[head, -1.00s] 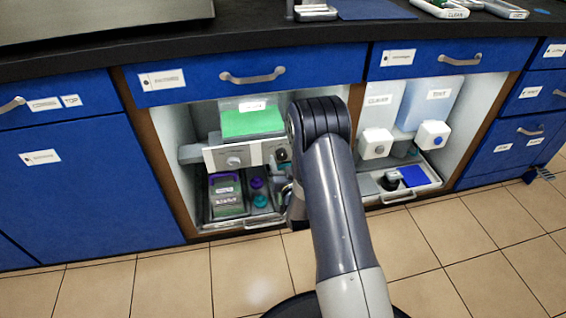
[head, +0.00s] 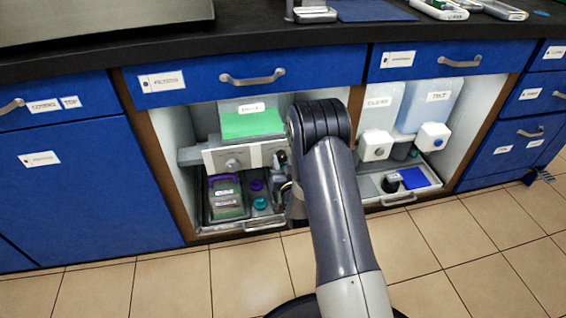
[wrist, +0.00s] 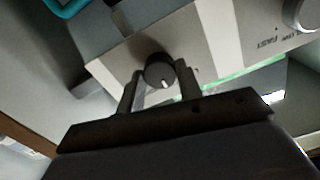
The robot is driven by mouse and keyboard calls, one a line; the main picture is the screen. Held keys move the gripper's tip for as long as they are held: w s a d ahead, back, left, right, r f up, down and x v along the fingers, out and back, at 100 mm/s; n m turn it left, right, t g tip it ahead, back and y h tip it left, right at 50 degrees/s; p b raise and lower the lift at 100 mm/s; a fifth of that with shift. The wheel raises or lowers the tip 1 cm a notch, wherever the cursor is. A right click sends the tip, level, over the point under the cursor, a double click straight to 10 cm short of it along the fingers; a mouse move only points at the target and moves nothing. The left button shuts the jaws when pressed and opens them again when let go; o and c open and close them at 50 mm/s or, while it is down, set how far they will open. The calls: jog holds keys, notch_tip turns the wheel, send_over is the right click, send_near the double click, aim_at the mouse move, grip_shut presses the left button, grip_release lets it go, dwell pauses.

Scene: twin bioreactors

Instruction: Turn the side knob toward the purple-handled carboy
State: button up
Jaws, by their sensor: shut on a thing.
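In the wrist view my gripper (wrist: 158,82) has its two fingers on either side of a small round black side knob (wrist: 159,68) with a white pointer mark. It is shut on the knob. The mark sits at the knob's lower edge in that view, toward my gripper. The knob stands on a pale panel (wrist: 110,65). In the head view my arm hides most of my gripper. The purple-handled carboy (head: 226,200) stands low in the left bay, below and left of the panel. Its purple handle shows at its top.
A larger silver knob (head: 232,164) is on the panel's front. A green-fronted vessel (head: 252,123) sits above. Purple and teal caps show beside the carboy. The right bay holds two containers with white caps (head: 432,136) over a tray. Brown cabinet edges frame the bays.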

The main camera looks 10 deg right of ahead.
jog(key=shift+n, duration=0.3)
jog(key=n, duration=0.3)
jog(key=shift+n, duration=2.6)
jog(key=o, duration=1)
jog(key=s+p, duration=0.2)
jog(key=s, duration=0.9)
jog(key=shift+p, duration=0.3)
jog(key=shift+w, duration=0.15)
